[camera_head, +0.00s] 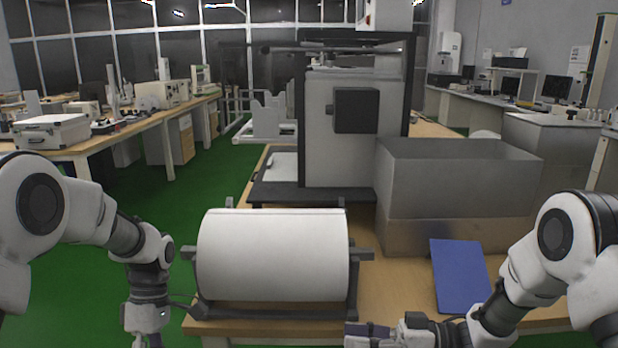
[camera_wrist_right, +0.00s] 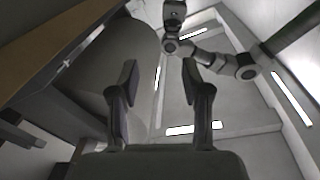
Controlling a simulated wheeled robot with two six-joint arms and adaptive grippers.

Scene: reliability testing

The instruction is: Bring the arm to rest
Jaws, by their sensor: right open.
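My right arm (camera_head: 530,270) comes in from the right of the head view, low over the table's front edge. Its gripper (camera_head: 366,330) points left at the bottom of the head view, in front of the table and just right of the white roll. In the right wrist view the gripper (camera_wrist_right: 160,82) has two dark fingers spread apart with nothing between them. My left arm (camera_head: 90,215) bends down at the left of the head view, left of the roll. Its wrist (camera_head: 147,315) hangs at the bottom edge, and its fingers are cut off there.
A white roll on a dark stand (camera_head: 272,255) sits at the table's front edge, between my arms. A blue panel (camera_head: 460,275) lies near the right arm. A metal box (camera_head: 455,190) and a grey machine (camera_head: 340,150) stand behind. Green floor (camera_head: 215,185) is open at left.

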